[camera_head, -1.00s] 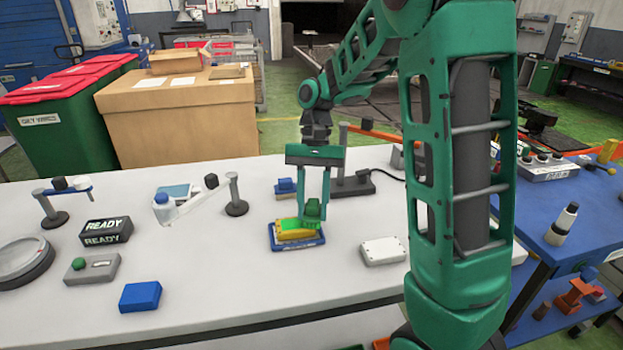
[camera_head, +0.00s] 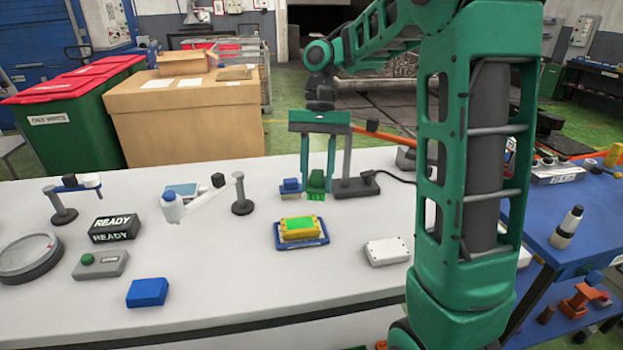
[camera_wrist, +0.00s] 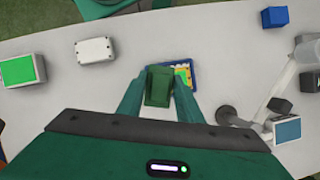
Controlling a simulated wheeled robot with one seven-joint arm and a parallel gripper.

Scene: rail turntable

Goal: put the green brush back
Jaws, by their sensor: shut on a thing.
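The green brush (camera_head: 316,183) is a small green block with a brighter green underside. My gripper (camera_head: 317,192) is shut on it and holds it up, apart from the yellow block. In the wrist view the brush (camera_wrist: 158,86) sits between the fingertips (camera_wrist: 157,98) and covers part of what lies behind it. The yellow block (camera_head: 299,235) has a bright green top and rests in a blue tray (camera_head: 281,243) on the white table. In the wrist view the tray (camera_wrist: 194,66) shows partly behind the brush.
A blue block-like thing (camera_head: 290,186) and a dark stand base (camera_head: 356,187) are close to the brush in the picture. A white box (camera_head: 387,251) lies right of the tray. A jointed post (camera_head: 241,195) stands left. The table front is mostly clear.

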